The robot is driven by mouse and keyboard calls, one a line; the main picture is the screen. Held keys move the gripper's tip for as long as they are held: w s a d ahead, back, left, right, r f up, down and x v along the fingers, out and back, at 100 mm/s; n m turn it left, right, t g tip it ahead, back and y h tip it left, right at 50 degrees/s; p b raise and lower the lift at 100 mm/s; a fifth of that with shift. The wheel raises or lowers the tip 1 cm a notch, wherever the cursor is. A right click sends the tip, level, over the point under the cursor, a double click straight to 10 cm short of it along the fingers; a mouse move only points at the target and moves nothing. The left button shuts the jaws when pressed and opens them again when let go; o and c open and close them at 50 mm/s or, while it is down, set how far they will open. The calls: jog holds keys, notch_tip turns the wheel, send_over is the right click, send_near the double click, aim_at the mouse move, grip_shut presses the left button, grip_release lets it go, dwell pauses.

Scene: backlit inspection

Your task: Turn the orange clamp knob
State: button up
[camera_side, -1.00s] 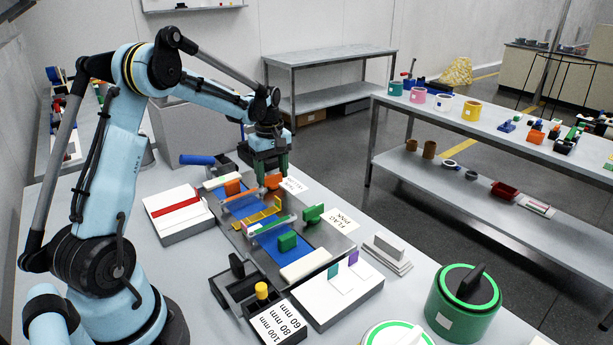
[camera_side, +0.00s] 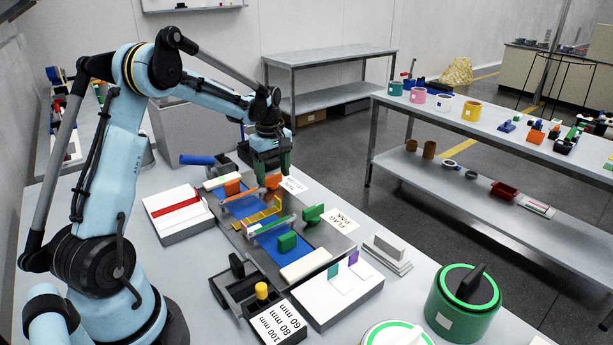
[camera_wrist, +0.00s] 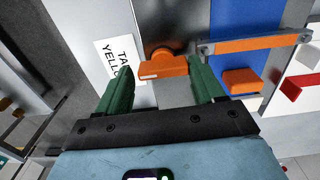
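The orange clamp knob (camera_wrist: 163,67) has a bar-shaped grip with a rounded boss behind it. It sits on a grey plate beside the blue strip (camera_wrist: 217,30). In the wrist view my gripper (camera_wrist: 161,75) is open, with one green finger on each side of the knob. Small gaps seem to show on both sides, and I cannot tell whether either finger touches. In the side view my gripper (camera_side: 272,170) is low over the far end of the fixture, and the knob (camera_side: 273,181) shows just below the fingers.
An orange clamp bar (camera_wrist: 257,44) and an orange block (camera_wrist: 240,82) lie right of my right finger. A printed label (camera_wrist: 113,62) lies left. The side view shows a green knob (camera_side: 313,212), a red-striped white block (camera_side: 177,207) and a green-rimmed drum (camera_side: 463,306) nearer the camera.

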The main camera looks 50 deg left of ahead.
aim_at(273, 175)
jog(key=shift+s+d, duration=0.15)
jog(key=shift+d, duration=0.1)
jog(key=shift+a+r, duration=0.2)
jog(key=shift+r, duration=3.8)
jog(key=s+d+r+m+t, duration=0.2)
jog(key=d+m, duration=0.2)
jog(key=d, duration=0.3)
jog(key=s+d+r+m+t, duration=0.1)
jog(key=s+d+r+m, duration=0.1)
jog(key=d+m, duration=0.3)
jog(key=s+d+f+m+t, duration=0.3)
jog(key=s+d+m, duration=0.5)
jog(key=d, duration=0.3)
jog(key=shift+d+m+t, duration=0.25)
jog(key=shift+m+t, duration=0.25)
jog(key=shift+m, duration=0.1)
